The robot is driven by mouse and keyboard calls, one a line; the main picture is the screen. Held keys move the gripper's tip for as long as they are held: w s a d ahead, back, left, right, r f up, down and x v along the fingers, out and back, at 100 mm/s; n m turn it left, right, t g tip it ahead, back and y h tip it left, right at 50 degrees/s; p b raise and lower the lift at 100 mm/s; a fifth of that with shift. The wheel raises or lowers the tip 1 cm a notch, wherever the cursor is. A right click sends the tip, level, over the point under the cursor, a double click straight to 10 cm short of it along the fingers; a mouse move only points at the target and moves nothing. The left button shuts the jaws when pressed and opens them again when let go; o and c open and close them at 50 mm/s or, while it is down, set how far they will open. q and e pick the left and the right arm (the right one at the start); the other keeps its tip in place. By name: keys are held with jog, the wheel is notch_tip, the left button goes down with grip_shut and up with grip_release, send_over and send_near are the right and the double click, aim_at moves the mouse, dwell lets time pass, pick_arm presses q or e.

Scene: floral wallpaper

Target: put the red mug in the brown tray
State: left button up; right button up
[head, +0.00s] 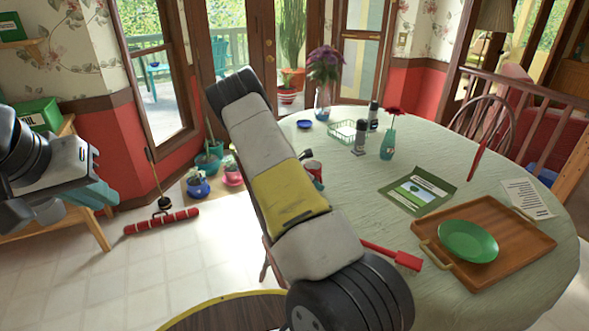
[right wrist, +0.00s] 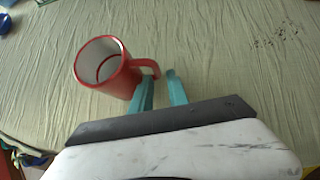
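The red mug (right wrist: 118,80) stands on the cloth-covered table in the right wrist view, its handle towards my right gripper (right wrist: 160,77). The right gripper is open, with its teal fingertips close to the handle, one on either side of its outer end; I cannot tell whether they touch. In the head view the mug (head: 313,167) is partly hidden by my right arm, which also hides most of that gripper. The brown tray (head: 515,238) lies at the table's right front. My left gripper (head: 95,195) is at the far left, away from the table; its finger opening is unclear.
A green plate (head: 467,241) sits in the tray's left part. A red spatula-like utensil (head: 405,260) lies left of the tray. A green booklet (head: 418,191), a teal vase (head: 387,146) and shakers (head: 360,138) stand or lie behind. Cloth between mug and booklet looks clear.

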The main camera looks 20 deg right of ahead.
jog(key=x, duration=0.3)
jog(key=shift+w+d+f, duration=0.1)
jog(key=shift+w+d, duration=0.05)
jog(key=shift+d, duration=0.15)
grip_shut()
dwell(1.2)
